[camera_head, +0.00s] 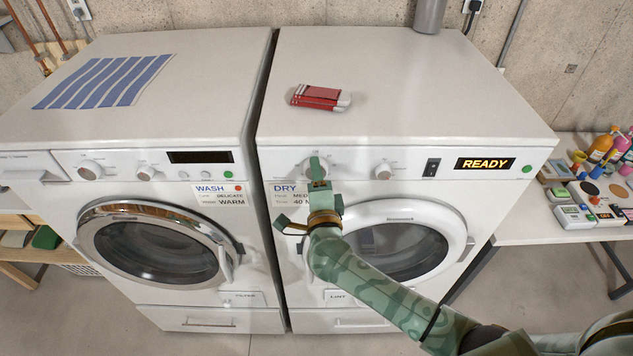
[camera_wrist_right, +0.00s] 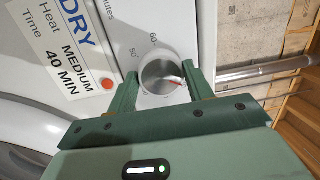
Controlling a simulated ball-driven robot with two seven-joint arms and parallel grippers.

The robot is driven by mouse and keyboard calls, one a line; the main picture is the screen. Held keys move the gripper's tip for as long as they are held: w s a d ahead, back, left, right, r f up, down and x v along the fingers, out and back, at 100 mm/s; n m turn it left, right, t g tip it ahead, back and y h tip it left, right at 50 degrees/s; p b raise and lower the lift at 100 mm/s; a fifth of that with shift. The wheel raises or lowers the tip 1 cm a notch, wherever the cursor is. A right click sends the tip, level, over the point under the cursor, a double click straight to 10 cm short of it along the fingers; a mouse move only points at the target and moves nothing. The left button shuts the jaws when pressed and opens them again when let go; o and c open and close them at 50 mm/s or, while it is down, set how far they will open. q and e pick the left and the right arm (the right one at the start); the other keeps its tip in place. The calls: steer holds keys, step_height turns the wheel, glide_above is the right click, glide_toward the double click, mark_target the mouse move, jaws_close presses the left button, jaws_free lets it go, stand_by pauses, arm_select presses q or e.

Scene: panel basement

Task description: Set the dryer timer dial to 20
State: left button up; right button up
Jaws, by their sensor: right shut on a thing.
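The white dryer (camera_head: 400,80) stands on the right, its display (camera_head: 484,163) reading READY. My right gripper (camera_head: 318,170) reaches its panel and covers most of the left dial. In the right wrist view, the green fingers of my right gripper (camera_wrist_right: 162,85) are closed around the round white timer dial (camera_wrist_right: 160,75), one on each side. The dial has a small red mark at its right. The numbers 50 and 60 and part of the word "minutes" show beside it; 20 is not visible. My left gripper is not in view.
A card (camera_wrist_right: 75,45) on the dryer reads DRY, Heat MEDIUM, Time 40 MIN. A second dryer knob (camera_head: 383,171) and a black switch (camera_head: 432,167) sit farther right. A washer (camera_head: 190,100) stands left. A side table (camera_head: 530,232) at right holds bottles and small boxes.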

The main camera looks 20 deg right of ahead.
steer(key=m+h+b, duration=0.1)
steer(key=m+b, duration=0.2)
steer(key=m, duration=0.3)
steer(key=m+h+b, duration=0.1)
steer(key=m+b, duration=0.3)
steer(key=m, duration=0.2)
steer(key=shift+a+f+m, duration=0.15)
steer(key=shift+m, duration=0.15)
stand_by(0.3)
steer(key=o, duration=1)
steer(key=shift+s, duration=0.15)
steer(key=v, duration=1.6)
steer(key=shift+a+f+b, duration=0.15)
steer(key=shift+a+b, duration=0.05)
steer(key=shift+b, duration=0.2)
